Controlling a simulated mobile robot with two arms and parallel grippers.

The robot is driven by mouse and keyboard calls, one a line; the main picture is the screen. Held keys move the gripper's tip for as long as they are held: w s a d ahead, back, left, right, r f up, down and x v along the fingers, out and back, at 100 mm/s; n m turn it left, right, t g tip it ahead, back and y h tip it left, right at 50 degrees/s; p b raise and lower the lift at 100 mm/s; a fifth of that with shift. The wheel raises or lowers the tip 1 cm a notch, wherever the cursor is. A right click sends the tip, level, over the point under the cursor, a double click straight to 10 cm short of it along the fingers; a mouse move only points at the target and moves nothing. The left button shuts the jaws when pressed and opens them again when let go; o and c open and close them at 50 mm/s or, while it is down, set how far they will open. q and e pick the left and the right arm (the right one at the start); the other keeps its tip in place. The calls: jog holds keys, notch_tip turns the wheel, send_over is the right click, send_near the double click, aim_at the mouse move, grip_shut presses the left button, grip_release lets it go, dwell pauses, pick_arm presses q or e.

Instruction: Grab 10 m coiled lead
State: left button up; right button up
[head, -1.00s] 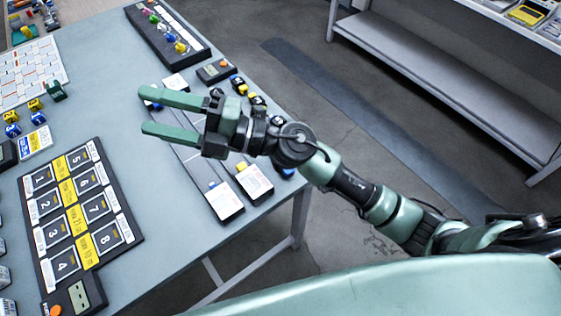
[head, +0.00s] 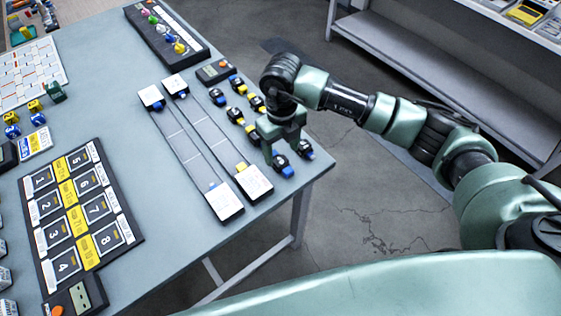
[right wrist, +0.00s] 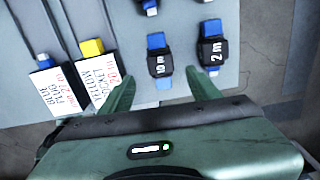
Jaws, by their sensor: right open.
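The 10 m coiled lead (right wrist: 160,65) is a black coil with blue ends and a white "10 m" label. In the right wrist view it lies on the table just ahead of my right gripper (right wrist: 160,92), between the lines of its two spread fingers. In the head view this lead (head: 284,170) is near the table's right edge, partly hidden by my right gripper (head: 280,150), which points down over it, open and empty. A similar lead marked "2 m" (right wrist: 212,52) lies close on its right. My left gripper is not in view.
Several more coiled leads with yellow or blue ends (head: 235,114) lie behind. Two long strips with white cards (head: 224,201) lie to the left. A numbered board (head: 120,232) sits further left. The table (head: 160,235) is bare between board and strips.

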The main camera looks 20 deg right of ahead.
aim_at(280, 160)
jog(key=f, duration=0.1)
jog(key=f+p, duration=0.1)
jog(key=f, duration=0.3)
jog(key=shift+w+f, duration=0.15)
jog(key=shift+w, duration=0.25)
grip_shut()
